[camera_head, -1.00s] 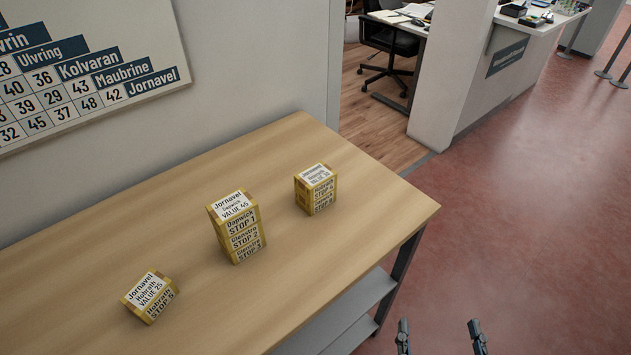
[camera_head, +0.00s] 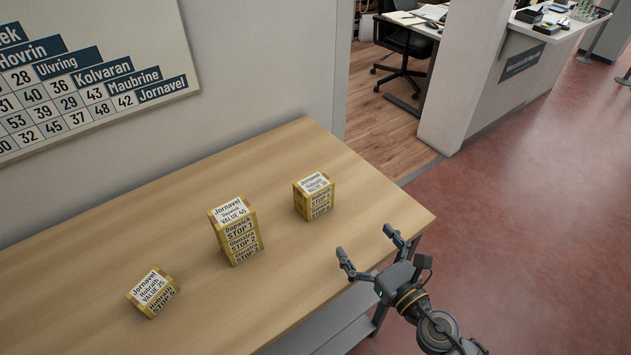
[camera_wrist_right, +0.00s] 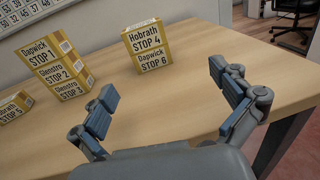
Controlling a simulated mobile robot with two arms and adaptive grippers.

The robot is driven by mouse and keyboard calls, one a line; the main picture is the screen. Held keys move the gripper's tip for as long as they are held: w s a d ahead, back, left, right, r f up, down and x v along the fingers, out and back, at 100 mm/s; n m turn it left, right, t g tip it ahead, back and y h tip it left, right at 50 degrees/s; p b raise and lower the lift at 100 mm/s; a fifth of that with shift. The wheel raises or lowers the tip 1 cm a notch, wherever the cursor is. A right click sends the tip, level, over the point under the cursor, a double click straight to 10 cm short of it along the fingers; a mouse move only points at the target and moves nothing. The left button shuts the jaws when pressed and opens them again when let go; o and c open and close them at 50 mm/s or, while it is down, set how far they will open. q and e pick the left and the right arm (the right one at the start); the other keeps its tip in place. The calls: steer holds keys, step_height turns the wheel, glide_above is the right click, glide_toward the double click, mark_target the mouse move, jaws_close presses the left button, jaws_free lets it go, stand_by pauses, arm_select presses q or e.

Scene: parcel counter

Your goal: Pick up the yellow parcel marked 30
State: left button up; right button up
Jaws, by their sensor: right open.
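Three yellow parcels with white labels stand apart on the table. The right one (camera_head: 314,197) is a small box; its top label starts with Jornavel, and its value is too small to read surely. In the right wrist view this box (camera_wrist_right: 147,46) reads Hobrath STOP 4 and Dapwick STOP 6. The tall middle parcel (camera_head: 237,231) reads VALUE 45 on top. The low left parcel (camera_head: 153,292) reads VALUE 25. My right gripper (camera_head: 366,246) is open and empty, above the table's front right part, nearer than the right box and not touching it. My left gripper is not in view.
The wooden table (camera_head: 290,290) has free room in front of and between the parcels. A wall chart (camera_head: 85,80) with names and numbers hangs behind it. A shelf (camera_head: 335,325) lies below the tabletop. An office chair (camera_head: 405,65) and a counter stand farther back.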

mark_target(321, 191)
steer(key=w+a+r+y, duration=0.1)
steer(key=w+a+r+n+g+y, duration=0.1)
steer(key=w, duration=0.1)
steer(key=shift+w+a+r+p, duration=0.1)
steer(key=shift+a+r+p, duration=0.05)
steer(key=shift+r+p, duration=0.2)
steer(key=shift+n, duration=0.3)
steer(key=p+x, duration=0.1)
steer(key=x, duration=0.7)
steer(key=shift+a+f, duration=0.15)
steer(key=shift+w+a+r, duration=0.2)
steer(key=shift+w+a, duration=0.05)
steer(key=shift+a, duration=0.1)
steer(key=p+x, duration=0.1)
steer(key=x, duration=0.3)
steer(key=shift+w+a, duration=0.1)
steer(key=shift+a, duration=0.2)
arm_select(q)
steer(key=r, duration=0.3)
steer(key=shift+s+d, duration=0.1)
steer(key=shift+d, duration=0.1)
arm_select(e)
steer(key=shift+d+r, duration=0.1)
steer(key=shift+c, duration=0.2)
steer(key=c, duration=1.3)
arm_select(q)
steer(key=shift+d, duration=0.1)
arm_select(e)
steer(key=shift+r, duration=0.1)
